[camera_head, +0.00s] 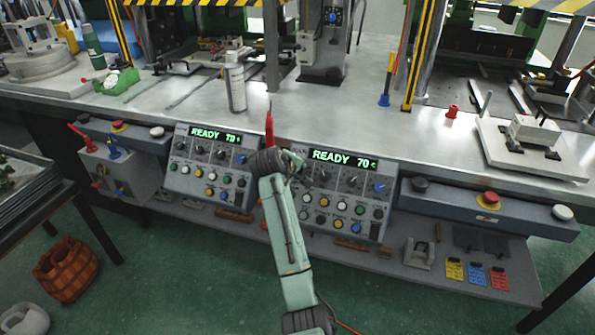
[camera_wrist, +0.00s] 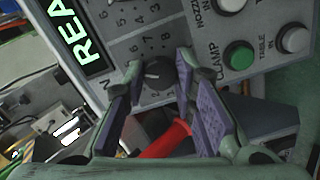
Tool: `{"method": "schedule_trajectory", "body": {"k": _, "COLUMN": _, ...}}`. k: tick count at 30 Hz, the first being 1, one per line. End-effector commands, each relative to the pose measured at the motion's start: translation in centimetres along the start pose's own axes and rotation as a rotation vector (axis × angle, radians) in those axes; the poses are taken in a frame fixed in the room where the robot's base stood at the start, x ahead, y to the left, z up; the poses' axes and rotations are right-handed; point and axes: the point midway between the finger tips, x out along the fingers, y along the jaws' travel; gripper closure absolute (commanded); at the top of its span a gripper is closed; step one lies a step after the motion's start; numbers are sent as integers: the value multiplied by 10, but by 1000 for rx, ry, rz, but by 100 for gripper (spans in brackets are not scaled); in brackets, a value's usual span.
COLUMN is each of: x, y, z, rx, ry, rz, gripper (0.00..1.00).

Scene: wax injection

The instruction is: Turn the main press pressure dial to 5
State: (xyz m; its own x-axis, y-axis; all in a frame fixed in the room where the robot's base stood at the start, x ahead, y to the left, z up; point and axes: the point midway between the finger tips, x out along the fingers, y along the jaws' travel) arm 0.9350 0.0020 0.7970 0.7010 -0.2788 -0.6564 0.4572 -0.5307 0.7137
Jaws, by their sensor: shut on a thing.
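A black dial (camera_wrist: 157,74) with a pale pointer mark sits on the grey control panel (camera_wrist: 195,40) in the wrist view. Small numbers are printed around it; I cannot tell for sure which one the pointer meets, and its label is not readable. My gripper (camera_wrist: 150,78) has its two purple-padded fingers on either side of this dial, shut on it. In the head view my gripper (camera_head: 292,165) is at the left edge of the right control panel (camera_head: 372,222), whose display reads READY 70. The held dial is hidden there behind my gripper.
A red pointed object (camera_head: 269,128) stands just behind my gripper; a red cylinder (camera_wrist: 165,142) shows below the fingers in the wrist view. White and green buttons (camera_wrist: 238,55) lie right of the dial. A second panel (camera_head: 207,185) is to the left. A white bottle (camera_head: 235,85) stands on the bench.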

Motion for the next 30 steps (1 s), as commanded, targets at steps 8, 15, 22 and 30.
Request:
{"method": "schedule_trajectory", "body": {"k": 8, "x": 0, "y": 0, "z": 0, "rx": 0, "ry": 0, "rz": -1, "gripper": 100}}
{"method": "schedule_trajectory", "body": {"k": 15, "x": 0, "y": 0, "z": 0, "rx": 0, "ry": 0, "rz": -1, "gripper": 61}}
{"method": "schedule_trajectory", "body": {"k": 22, "x": 0, "y": 0, "z": 0, "rx": 1, "ry": 0, "rz": 0, "gripper": 55}}
{"method": "schedule_trajectory", "body": {"k": 30, "x": -8, "y": 0, "z": -1, "rx": 0, "ry": 2, "rz": 1, "gripper": 55}}
